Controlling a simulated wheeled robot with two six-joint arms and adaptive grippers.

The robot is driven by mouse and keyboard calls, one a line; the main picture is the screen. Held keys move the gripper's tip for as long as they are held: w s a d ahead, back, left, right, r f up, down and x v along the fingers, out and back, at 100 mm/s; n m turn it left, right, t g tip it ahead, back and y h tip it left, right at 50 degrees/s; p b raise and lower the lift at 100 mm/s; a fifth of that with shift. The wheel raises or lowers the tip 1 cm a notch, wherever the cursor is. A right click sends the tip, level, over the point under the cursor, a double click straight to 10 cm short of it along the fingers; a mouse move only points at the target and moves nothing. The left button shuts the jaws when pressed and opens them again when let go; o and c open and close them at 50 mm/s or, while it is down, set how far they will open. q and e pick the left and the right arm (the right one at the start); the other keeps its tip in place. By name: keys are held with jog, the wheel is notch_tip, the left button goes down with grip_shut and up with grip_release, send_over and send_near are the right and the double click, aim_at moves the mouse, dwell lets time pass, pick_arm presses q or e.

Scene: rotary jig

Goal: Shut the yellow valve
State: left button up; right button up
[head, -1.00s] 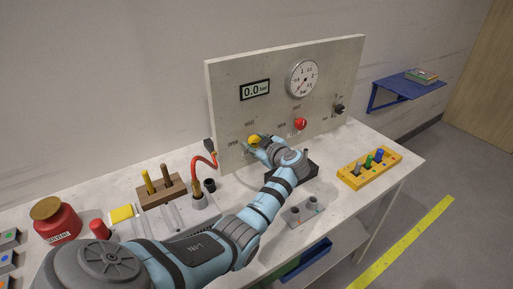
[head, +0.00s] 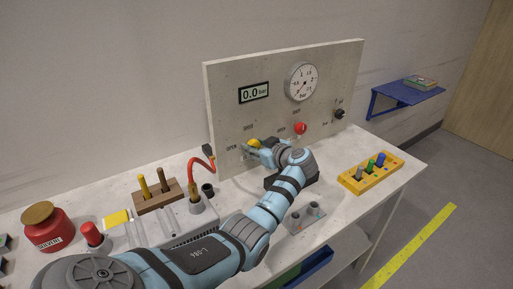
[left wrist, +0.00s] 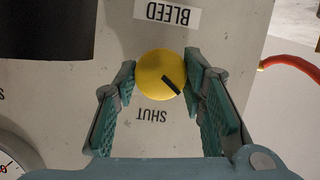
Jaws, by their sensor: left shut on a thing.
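The yellow valve (head: 254,142) is a round knob on the upright panel (head: 227,109), at the panel's lower left. My left gripper (head: 263,149) is at the knob and partly covers it in the head view. In the left wrist view, the yellow valve (left wrist: 154,73) sits between the two green fingers of my left gripper (left wrist: 160,76), which are shut on its sides. The knob's black mark points to the lower right there, slanted between the SHUT label (left wrist: 151,115) below and the right finger. The BLEED label (left wrist: 167,13) is above, upside down. My right gripper is not in view.
A red valve (head: 300,128), a black knob (head: 339,113), a gauge (head: 301,81) and a display (head: 254,92) reading 0.0 bar are on the panel. A red hose (head: 201,163) rises left of the valve. A yellow peg block (head: 370,174) stands on the right.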

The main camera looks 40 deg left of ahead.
pick_arm(q)
jog(key=o, duration=1.1)
jog(key=shift+s, duration=0.1)
jog(key=shift+o, duration=0.2)
jog(key=v, duration=1.2)
